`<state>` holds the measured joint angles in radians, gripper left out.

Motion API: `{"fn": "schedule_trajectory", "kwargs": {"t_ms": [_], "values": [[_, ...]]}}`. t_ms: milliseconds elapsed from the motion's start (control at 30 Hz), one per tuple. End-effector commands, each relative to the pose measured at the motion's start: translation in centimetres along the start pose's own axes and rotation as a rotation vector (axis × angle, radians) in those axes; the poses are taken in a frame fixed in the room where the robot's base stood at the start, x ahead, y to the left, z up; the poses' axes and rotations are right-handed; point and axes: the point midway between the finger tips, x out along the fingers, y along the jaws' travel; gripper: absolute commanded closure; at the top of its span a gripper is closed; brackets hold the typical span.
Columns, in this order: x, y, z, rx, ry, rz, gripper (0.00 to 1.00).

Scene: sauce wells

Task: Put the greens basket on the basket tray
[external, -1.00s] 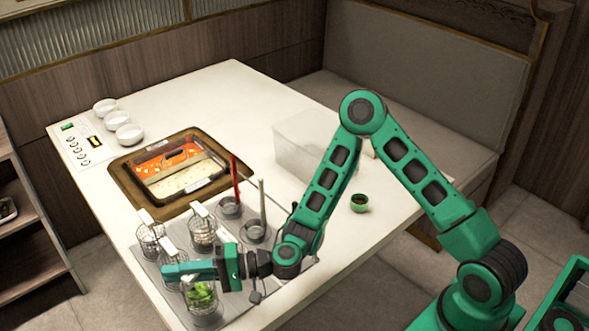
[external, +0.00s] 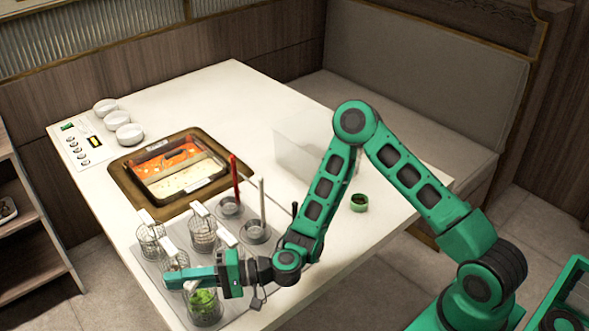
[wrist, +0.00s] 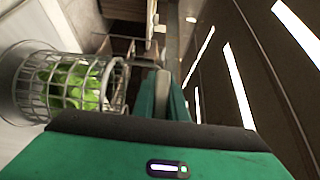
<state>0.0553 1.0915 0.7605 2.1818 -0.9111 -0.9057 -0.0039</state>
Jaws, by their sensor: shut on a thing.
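The greens basket (external: 205,309) is a wire cylinder with bright green leaves, at the front of the grey basket tray (external: 158,292). My gripper (external: 178,279) is shut on its upper handle end, just above the leaves; the fingers hide the exact grip. In the wrist view the basket (wrist: 75,84) lies left of my green finger (wrist: 160,97), its far end by a round grey metal rim. I cannot tell whether its base touches the tray.
Other wire baskets (external: 151,240) with white handles stand close behind my gripper. Round cups hold a red-handled tool (external: 235,172) and a pale one. A divided soup pot (external: 178,165) stands behind. A small green cup (external: 359,203) is to the right.

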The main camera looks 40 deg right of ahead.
Motion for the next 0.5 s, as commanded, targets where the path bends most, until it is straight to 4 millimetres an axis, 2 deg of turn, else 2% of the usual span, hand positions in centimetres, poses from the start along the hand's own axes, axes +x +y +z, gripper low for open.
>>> {"fn": "schedule_trajectory", "kwargs": {"t_ms": [500], "values": [[0.04,0.83,0.02,0.001,-0.001,-0.001,1.0]]}}
